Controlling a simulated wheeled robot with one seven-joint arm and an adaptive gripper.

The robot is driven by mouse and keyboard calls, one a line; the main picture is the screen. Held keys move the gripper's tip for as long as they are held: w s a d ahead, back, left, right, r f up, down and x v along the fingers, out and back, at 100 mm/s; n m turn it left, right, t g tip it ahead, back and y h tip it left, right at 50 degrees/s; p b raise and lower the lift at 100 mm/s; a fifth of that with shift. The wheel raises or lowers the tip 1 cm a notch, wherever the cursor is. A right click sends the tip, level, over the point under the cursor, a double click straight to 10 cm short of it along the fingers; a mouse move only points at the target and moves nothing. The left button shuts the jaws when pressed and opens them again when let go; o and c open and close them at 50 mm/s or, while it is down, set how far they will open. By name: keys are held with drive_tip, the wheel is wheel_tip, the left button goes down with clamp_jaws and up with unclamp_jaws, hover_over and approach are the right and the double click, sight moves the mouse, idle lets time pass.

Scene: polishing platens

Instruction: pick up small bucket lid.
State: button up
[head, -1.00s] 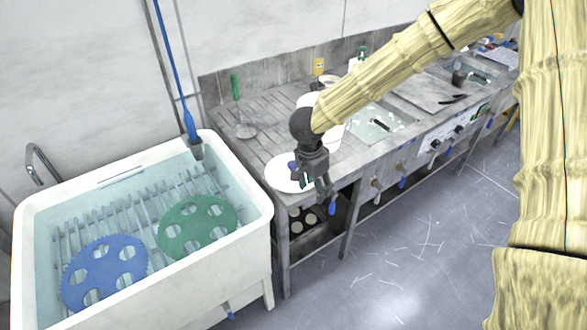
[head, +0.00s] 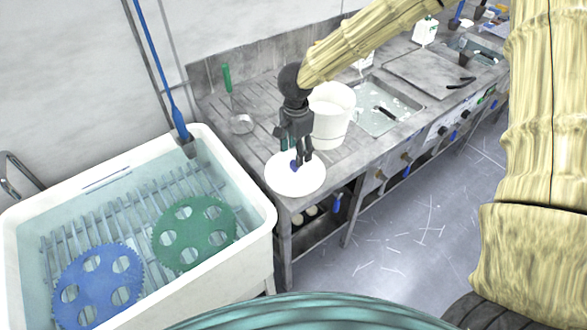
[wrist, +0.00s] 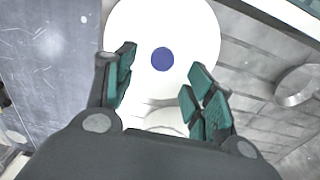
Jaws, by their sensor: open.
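The small bucket lid (head: 296,184) is a white disc with a blue knob at its middle, lying at the near left corner of the metal bench. It also shows in the wrist view (wrist: 190,30), with its blue knob (wrist: 162,59) beyond and between the fingertips. My gripper (head: 296,163) is above the lid, pointing down at the knob. In the wrist view my gripper (wrist: 160,75) is open with nothing between its green-padded fingers. Whether a fingertip touches the knob I cannot tell.
A white bucket (head: 333,118) stands on the bench just behind the lid. A white tub (head: 262,215) holding a blue gear-shaped disc (head: 98,285) and a green one (head: 194,232) stands at the left. The floor (head: 420,220) is clear.

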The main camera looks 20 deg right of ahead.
sight(295, 169)
drive_tip(key=shift+w+d+f, duration=0.1)
drive_tip(key=shift+f, duration=0.6)
drive_tip(key=shift+f+p, duration=0.6)
drive_tip(key=shift+f, duration=0.15)
drive_tip(key=shift+f+p, duration=0.5)
drive_tip(key=shift+f, duration=1.4)
drive_tip(key=c, duration=1.1)
